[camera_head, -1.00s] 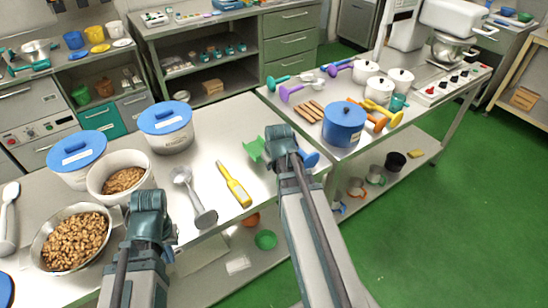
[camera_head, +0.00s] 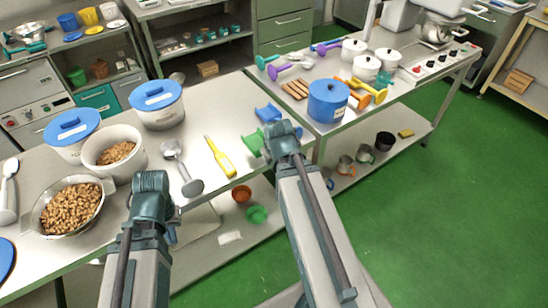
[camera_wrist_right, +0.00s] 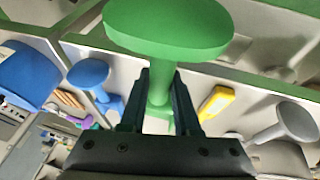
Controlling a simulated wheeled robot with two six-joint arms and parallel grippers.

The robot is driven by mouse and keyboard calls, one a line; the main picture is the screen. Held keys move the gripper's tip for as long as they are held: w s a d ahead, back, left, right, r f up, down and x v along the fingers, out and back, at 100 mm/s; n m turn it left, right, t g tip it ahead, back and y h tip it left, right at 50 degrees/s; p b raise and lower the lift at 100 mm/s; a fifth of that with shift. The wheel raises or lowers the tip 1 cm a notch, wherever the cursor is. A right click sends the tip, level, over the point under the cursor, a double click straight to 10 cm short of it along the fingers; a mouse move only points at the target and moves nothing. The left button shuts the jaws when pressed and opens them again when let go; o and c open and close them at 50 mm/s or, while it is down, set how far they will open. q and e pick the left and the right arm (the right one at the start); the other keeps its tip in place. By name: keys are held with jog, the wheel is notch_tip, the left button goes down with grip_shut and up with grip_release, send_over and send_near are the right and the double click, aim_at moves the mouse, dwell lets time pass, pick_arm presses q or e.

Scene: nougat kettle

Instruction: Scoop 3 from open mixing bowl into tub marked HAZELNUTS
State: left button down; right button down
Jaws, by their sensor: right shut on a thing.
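A grey scoop (camera_head: 190,186) and a yellow-handled tool (camera_head: 221,158) lie mid-table. A blue scoop (camera_head: 267,113) lies behind my right gripper. A second table holds a blue pot (camera_head: 327,103), white pots and coloured scoops. Green floor (camera_head: 420,220) is clear at right.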

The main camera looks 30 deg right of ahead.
jog(key=shift+w+r+p, duration=0.2)
jog(key=shift+r+p, duration=0.15)
jog(key=shift+p, duration=0.05)
notch_tip(320, 180, up, 4)
jog(key=p, duration=0.4)
jog(key=shift+r, duration=0.2)
jog(key=shift+f, duration=0.1)
jog(key=shift+s, duration=0.15)
